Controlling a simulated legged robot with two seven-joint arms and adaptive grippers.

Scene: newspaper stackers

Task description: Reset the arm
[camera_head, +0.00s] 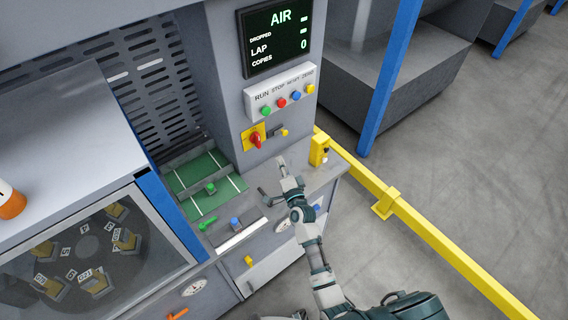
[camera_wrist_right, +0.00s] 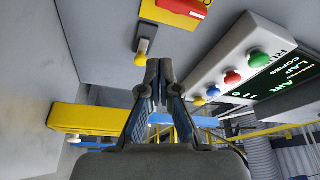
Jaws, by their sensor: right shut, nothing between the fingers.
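My right arm reaches up from the bottom of the head view over the grey machine ledge. My right gripper (camera_head: 283,168) is at its far end, below the red and yellow rotary switch (camera_head: 256,138). In the right wrist view the fingers of this gripper (camera_wrist_right: 158,78) are shut together with nothing between them. The fingertips appear just below a small yellow-tipped lever (camera_wrist_right: 143,47) in that view; whether they touch it I cannot tell. My left gripper is not in view.
A button panel (camera_head: 281,91) with several coloured buttons sits under a dark display (camera_head: 274,36) reading AIR, LAP and COPIES 0. A green tray (camera_head: 205,171) is left of the gripper. A yellow rail (camera_head: 420,227) runs along the right. Grey floor lies beyond it.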

